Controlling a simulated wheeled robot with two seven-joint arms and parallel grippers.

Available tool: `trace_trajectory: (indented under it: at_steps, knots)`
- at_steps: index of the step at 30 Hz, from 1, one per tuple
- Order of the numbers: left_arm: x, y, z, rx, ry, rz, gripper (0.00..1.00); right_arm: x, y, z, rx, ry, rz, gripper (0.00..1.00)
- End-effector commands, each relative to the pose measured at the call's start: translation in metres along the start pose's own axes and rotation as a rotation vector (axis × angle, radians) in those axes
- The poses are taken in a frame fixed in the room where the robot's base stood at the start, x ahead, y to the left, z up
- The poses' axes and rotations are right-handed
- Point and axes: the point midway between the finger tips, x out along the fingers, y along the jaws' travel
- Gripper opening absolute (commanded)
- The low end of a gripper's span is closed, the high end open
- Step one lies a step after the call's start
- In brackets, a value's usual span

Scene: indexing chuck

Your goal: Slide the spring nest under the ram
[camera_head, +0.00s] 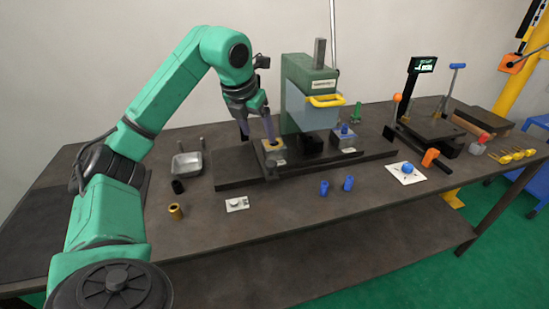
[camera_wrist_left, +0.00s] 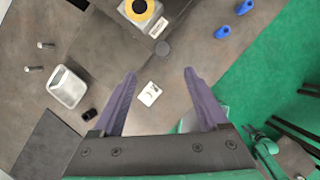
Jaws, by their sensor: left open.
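A pale block with a yellow ring on top (camera_head: 273,147), likely the spring nest, sits on the dark slide base left of the press. It also shows at the top edge of the left wrist view (camera_wrist_left: 141,10), with a small label on its side. A second pale block with a blue top (camera_head: 344,140) stands right of the press. The ram of the green press (camera_head: 308,85) is mostly hidden behind its guard. My left gripper (camera_head: 257,137) is open and empty, its purple fingers close to the yellow-ringed block. The wrist view shows the block beyond the fingertips (camera_wrist_left: 160,73). My right gripper is out of view.
A metal tray (camera_head: 187,165), a black cylinder (camera_head: 178,186), a brass bushing (camera_head: 175,211) and a white card (camera_head: 237,204) lie left and in front. A lever fixture (camera_head: 430,130) is at right.

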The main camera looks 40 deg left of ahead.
Motion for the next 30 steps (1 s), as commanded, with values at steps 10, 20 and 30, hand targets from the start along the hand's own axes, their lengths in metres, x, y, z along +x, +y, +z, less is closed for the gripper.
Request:
trace_trajectory:
  at_steps: [10,20,30]
  knots:
    - [0.085,-0.002,-0.002,0.007,0.006,-0.004,0.77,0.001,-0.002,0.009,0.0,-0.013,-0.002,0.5]
    - [0.139,-0.004,0.0,0.007,0.001,-0.006,0.77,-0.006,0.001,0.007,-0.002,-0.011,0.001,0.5]
    - [0.141,-0.004,0.0,0.008,-0.001,-0.007,0.38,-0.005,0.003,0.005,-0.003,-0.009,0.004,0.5]
